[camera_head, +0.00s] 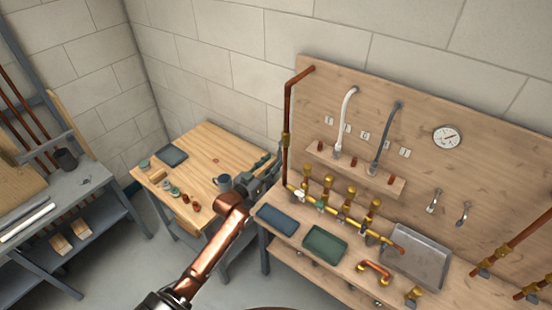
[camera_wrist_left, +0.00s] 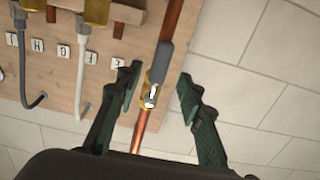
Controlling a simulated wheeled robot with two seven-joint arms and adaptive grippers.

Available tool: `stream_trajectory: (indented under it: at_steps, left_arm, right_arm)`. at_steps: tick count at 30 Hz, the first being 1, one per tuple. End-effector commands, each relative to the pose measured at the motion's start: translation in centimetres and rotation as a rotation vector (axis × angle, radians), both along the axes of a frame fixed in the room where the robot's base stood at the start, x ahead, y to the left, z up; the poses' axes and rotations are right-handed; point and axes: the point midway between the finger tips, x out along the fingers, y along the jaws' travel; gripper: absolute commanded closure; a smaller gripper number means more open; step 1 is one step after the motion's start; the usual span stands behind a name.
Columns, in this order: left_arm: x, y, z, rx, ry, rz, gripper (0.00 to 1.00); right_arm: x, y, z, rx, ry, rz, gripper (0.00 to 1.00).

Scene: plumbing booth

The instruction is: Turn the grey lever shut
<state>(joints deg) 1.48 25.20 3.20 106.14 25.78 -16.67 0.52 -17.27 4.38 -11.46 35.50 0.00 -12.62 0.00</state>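The grey lever (camera_wrist_left: 161,62) shows in the left wrist view, lying in line with the copper pipe (camera_wrist_left: 146,128), on a small brass valve (camera_wrist_left: 148,92). In the head view the brass valve (camera_head: 285,139) sits on the vertical copper pipe at the left edge of the wooden board; the lever is too small to make out there. My left gripper (camera_head: 270,163) is beside the lower part of that pipe. In the wrist view its green fingers (camera_wrist_left: 159,80) are open, one on each side of the lever and valve, with visible gaps. My right gripper is not in view.
Below the board is a bench with a row of brass valves (camera_head: 345,210), a blue tray (camera_head: 277,220), a green tray (camera_head: 325,243) and a metal tray (camera_head: 418,258). White and grey hoses hang on the board.

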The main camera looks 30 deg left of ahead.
Motion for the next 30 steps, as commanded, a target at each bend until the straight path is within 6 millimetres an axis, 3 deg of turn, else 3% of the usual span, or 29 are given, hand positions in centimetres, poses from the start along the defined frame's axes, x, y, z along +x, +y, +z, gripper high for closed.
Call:
stream_trajectory:
  at_steps: [6,17,30]
  left_arm:
    - [2.5,-0.3,0.0,-0.001,0.001,-0.001,0.65]
    - [3.0,-0.3,-0.1,0.000,0.002,-0.001,0.65]
    - [3.0,-0.3,-0.1,0.000,0.002,0.000,0.95]
  right_arm:
    - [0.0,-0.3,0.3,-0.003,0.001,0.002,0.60]
    - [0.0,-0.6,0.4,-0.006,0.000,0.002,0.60]
    - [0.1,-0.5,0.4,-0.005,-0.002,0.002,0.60]
